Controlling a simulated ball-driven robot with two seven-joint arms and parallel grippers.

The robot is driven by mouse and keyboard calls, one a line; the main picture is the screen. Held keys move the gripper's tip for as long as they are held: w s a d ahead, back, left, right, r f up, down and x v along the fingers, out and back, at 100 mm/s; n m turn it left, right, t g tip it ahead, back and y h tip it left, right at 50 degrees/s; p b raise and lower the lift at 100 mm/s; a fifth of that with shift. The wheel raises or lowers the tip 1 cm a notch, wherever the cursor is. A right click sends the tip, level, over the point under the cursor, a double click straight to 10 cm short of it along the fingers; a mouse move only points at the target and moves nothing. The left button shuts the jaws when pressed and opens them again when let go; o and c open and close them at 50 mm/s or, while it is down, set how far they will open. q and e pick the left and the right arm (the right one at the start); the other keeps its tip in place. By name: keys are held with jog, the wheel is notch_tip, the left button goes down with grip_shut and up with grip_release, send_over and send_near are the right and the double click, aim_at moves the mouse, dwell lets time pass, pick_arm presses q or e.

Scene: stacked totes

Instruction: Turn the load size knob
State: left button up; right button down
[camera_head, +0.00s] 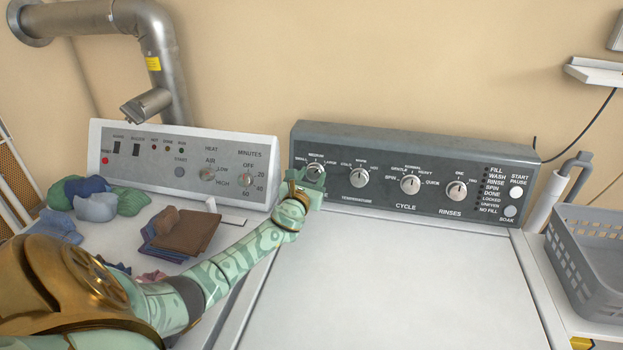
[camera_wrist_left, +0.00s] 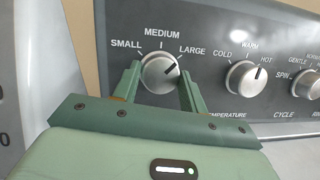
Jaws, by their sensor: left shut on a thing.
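The load size knob (camera_wrist_left: 160,73) is a round silver dial on the dark washer panel, under the labels SMALL, MEDIUM and LARGE. Its dark pointer mark is turned to the upper right, toward LARGE. In the head view the knob (camera_head: 314,170) is partly hidden by my left gripper (camera_head: 308,184). In the left wrist view the green fingers of my left gripper (camera_wrist_left: 158,85) stand on either side of the knob, shut on it. My right gripper is in neither view.
The temperature knob (camera_head: 359,177) is just right of the load size knob, with the cycle knob (camera_head: 410,184) and rinses knob (camera_head: 456,190) beyond. Folded cloths (camera_head: 187,232) lie on the left machine. A grey basket (camera_head: 590,255) stands at right. The washer lid (camera_head: 400,285) is clear.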

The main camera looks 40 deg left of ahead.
pick_arm(q)
jog(key=n+y, duration=0.1)
jog(key=n, duration=0.1)
jog(key=n+b, duration=0.1)
jog(key=n, duration=0.2)
jog(key=shift+d+f+g+y, duration=0.15)
jog(key=shift+g+y, duration=0.15)
jog(key=shift+y, duration=0.1)
jog(key=shift+w+n+g+y+b, duration=0.1)
jog(key=shift+n+g+y+b, duration=0.35)
jog(key=shift+n, duration=1.95)
jog(key=o, duration=1)
jog(key=shift+c, duration=0.2)
